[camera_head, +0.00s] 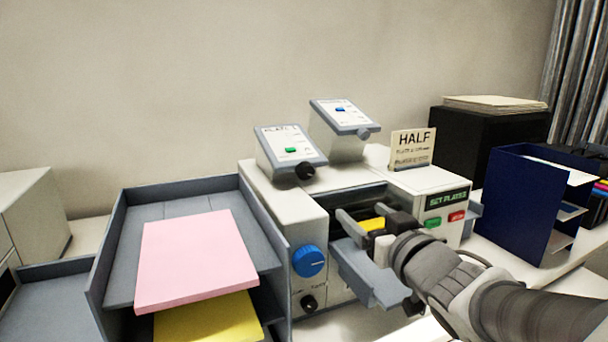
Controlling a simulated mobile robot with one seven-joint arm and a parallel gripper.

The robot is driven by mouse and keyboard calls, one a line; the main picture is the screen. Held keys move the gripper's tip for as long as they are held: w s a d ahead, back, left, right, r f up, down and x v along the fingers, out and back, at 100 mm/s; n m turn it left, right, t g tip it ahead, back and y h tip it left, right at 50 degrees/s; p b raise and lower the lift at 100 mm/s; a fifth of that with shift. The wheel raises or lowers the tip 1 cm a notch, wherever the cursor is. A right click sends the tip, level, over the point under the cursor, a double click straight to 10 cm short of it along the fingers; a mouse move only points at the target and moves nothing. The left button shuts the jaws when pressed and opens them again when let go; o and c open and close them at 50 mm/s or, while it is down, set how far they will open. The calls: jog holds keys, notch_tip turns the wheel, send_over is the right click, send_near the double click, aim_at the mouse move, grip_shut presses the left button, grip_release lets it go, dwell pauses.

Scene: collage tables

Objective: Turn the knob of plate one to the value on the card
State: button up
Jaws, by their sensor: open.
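A white machine carries two tilted panels on its top. The nearer left panel (289,148) is headed with what looks like "PLATE 1", has a green mark, and has a black knob (304,171) at its lower right corner. The knob's pointer setting is not legible.
A blue dial (308,261) and a small black knob (308,303) are on the machine's front. Green (433,222) and red (457,216) buttons sit right of my gripper. A grey tray with pink sheets (196,260) stands close at left; a navy rack (523,205) stands right.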

jog(key=a+n+y, duration=0.1)
jog(key=a+y, duration=0.1)
send_near(307, 173)
jog(key=x, duration=0.8)
jog(key=shift+f, duration=0.1)
grip_shut()
dwell(0.5)
